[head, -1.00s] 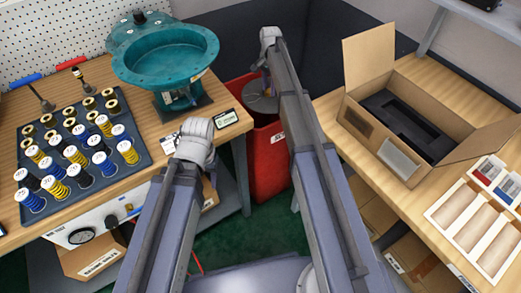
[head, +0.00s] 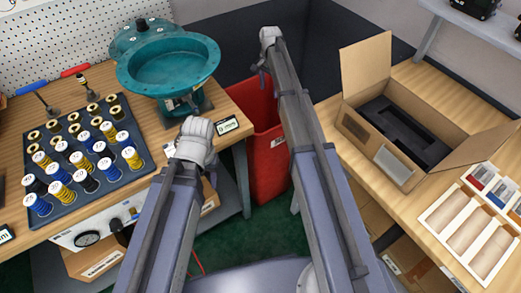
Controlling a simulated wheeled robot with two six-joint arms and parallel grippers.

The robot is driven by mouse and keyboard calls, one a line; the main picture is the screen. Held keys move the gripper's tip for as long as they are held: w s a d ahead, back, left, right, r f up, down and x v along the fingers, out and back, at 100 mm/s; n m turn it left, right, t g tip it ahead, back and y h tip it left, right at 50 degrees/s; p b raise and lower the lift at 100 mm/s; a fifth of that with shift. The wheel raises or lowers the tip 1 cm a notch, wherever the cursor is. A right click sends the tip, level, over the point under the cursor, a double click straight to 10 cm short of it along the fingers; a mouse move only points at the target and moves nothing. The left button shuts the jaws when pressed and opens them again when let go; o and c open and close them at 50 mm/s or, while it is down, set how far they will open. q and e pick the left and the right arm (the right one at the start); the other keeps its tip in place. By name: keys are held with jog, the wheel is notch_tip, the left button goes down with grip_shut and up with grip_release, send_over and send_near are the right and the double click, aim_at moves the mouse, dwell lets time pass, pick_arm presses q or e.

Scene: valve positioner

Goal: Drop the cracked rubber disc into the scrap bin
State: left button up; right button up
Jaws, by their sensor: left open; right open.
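The red scrap bin (head: 268,150) stands on the floor between the two benches, partly hidden behind my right arm. My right gripper (head: 263,68) is open above the back of the bin's mouth, with nothing seen in it. The cracked rubber disc is not visible now; the inside of the bin is mostly dark and partly hidden. My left gripper (head: 172,150) is open and empty at the front edge of the left bench, clear of the bin.
The left bench holds a teal round housing (head: 168,65) on a stand, a dark tray (head: 62,208) of several springs and spools, and screwdrivers. The right bench (head: 424,207) holds an open cardboard box (head: 415,173) with a black insert and a parts tray (head: 430,220).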

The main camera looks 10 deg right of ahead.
pick_arm(q)
notch_tip(320, 180, up, 5)
jog(key=p, duration=0.4)
pick_arm(e)
notch_tip(320, 180, up, 5)
pick_arm(q)
jog(key=shift+f, duration=0.1)
